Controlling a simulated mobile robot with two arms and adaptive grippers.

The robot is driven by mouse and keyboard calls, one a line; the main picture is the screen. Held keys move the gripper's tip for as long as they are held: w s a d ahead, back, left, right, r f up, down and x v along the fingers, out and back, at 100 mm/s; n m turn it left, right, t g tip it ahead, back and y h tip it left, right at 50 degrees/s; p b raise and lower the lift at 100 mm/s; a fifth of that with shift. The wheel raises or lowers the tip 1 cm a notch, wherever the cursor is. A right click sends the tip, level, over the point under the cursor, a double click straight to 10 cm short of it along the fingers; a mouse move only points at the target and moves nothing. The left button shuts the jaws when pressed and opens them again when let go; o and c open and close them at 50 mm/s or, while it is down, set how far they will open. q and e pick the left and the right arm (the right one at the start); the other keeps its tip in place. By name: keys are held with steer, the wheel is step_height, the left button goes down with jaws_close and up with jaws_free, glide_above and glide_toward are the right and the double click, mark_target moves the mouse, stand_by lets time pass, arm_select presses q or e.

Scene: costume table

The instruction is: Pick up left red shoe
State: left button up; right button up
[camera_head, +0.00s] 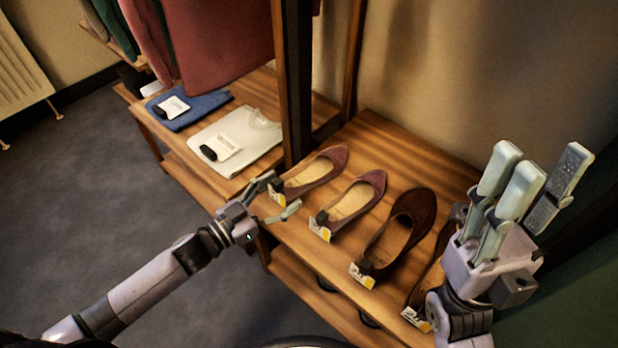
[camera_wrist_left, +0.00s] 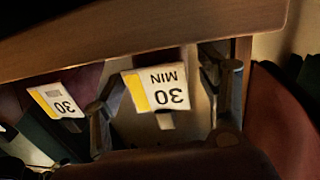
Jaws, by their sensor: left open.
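The left red shoe (camera_head: 330,160) is a dark red flat with a tan inside, at the left end of a row on the wooden bench. A white and yellow tag (camera_head: 276,197) hangs at its heel. My left gripper (camera_head: 281,194) is open and empty at this heel end, its fingers apart on either side of the tag. In the left wrist view a "30 MIN" tag (camera_wrist_left: 155,90) shows between the two fingers (camera_wrist_left: 163,110); the shoe behind is mostly hidden. My right gripper (camera_head: 532,185) is raised at the right, fingers apart, with nothing seen in it.
A second red shoe (camera_head: 364,196) and a brown shoe (camera_head: 404,232) stand to the right, with another shoe (camera_head: 428,282) partly behind my right arm. A wooden post (camera_head: 293,85) rises just left of the shoes. Folded white (camera_head: 237,138) and blue (camera_head: 190,108) shirts lie beyond it.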

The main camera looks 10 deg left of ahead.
mark_target(292, 184)
arm_select(q)
steer(key=x, duration=0.2)
steer(key=b+x, duration=0.1)
steer(key=x, duration=0.1)
steer(key=shift+w+a+f, duration=0.1)
steer(key=shift+f, duration=0.1)
steer(key=shift+c, duration=0.3)
steer(key=c, duration=1.2)
steer(key=shift+c, duration=0.5)
steer(key=shift+r, duration=0.15)
